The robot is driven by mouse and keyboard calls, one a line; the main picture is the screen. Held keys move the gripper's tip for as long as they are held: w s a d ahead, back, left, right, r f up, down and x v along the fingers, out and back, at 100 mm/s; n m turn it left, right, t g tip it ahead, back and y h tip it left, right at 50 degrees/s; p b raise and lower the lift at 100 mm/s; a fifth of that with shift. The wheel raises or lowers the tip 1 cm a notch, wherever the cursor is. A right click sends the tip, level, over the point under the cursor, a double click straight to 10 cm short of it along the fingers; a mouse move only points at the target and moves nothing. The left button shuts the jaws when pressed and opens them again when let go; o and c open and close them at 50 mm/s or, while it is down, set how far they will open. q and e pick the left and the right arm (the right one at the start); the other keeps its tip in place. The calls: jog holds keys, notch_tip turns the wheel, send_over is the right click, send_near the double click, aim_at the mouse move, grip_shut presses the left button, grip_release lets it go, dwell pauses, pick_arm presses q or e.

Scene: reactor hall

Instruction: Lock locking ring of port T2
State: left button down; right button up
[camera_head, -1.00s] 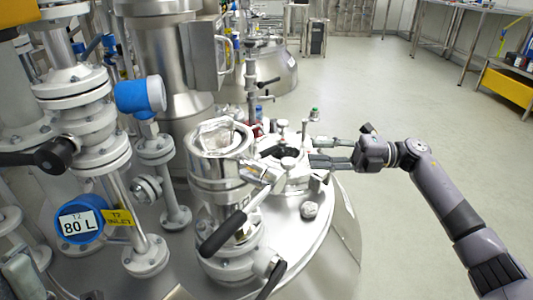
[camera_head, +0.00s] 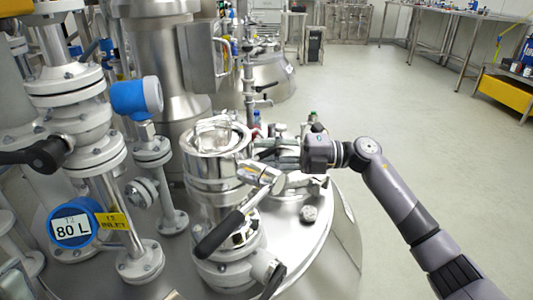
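The T2 port (camera_head: 213,150) is a shiny metal cylinder with an open round top, standing on the vessel left of centre. A bright metal clamp part (camera_head: 262,176) sits at its right side, and a lever with a black grip (camera_head: 219,233) slants down to the left in front of it. My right gripper (camera_head: 274,151) comes in from the right, just right of the port and behind the clamp part. Its fingers point left and look spread apart; their tips are partly hidden, and I cannot tell whether they touch the port. My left gripper is not in view.
A blue-rimmed gauge marked 80 L (camera_head: 73,226) and a yellow tag (camera_head: 112,222) are at the left among flanged pipes. A small knob (camera_head: 309,213) stands on the vessel lid (camera_head: 312,255). The floor at right is clear.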

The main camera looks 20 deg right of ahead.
jog(key=shift+c, duration=0.4)
grip_shut()
dwell(0.4)
